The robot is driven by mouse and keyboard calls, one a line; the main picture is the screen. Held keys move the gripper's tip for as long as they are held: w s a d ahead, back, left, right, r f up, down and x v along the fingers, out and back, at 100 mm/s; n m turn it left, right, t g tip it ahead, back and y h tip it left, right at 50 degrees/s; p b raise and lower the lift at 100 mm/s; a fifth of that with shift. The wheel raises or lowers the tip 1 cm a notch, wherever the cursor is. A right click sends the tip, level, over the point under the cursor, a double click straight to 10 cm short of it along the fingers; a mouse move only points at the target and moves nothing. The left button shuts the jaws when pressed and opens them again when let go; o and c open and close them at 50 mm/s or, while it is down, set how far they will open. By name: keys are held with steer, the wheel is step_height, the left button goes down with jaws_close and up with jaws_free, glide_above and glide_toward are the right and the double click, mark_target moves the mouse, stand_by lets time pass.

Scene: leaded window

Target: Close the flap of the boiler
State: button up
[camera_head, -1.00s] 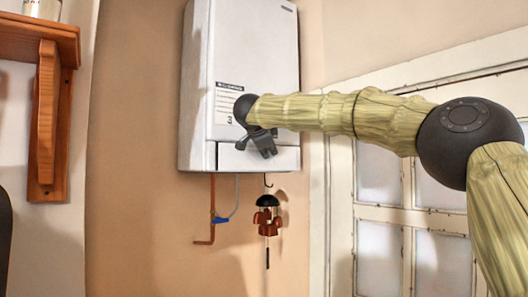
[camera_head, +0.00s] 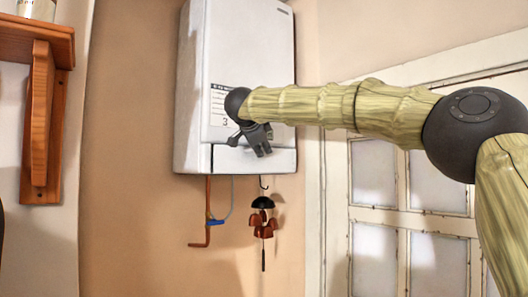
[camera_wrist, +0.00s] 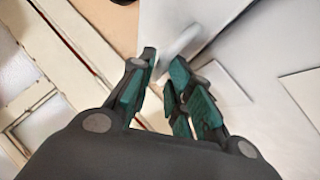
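The white boiler (camera_head: 238,60) hangs on the wall in the middle of the head view. Its flap, the lower front panel (camera_head: 226,160), looks about flush with the front; I cannot tell whether it is fully shut. My gripper (camera_head: 252,143) is in front of the boiler's lower front, near the top edge of that panel, and hides part of it. I cannot tell whether a finger touches the boiler.
A copper pipe (camera_head: 208,205) with a blue valve handle (camera_head: 215,222) and a hanging wind chime (camera_head: 263,225) are below the boiler. A wooden shelf bracket (camera_head: 40,120) is at left. A white paned window or door (camera_head: 405,216) is at right, behind my arm.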

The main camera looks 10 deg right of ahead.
steer(key=v, duration=0.9)
steer(key=shift+s, duration=0.2)
steer(key=shift+r, duration=0.1)
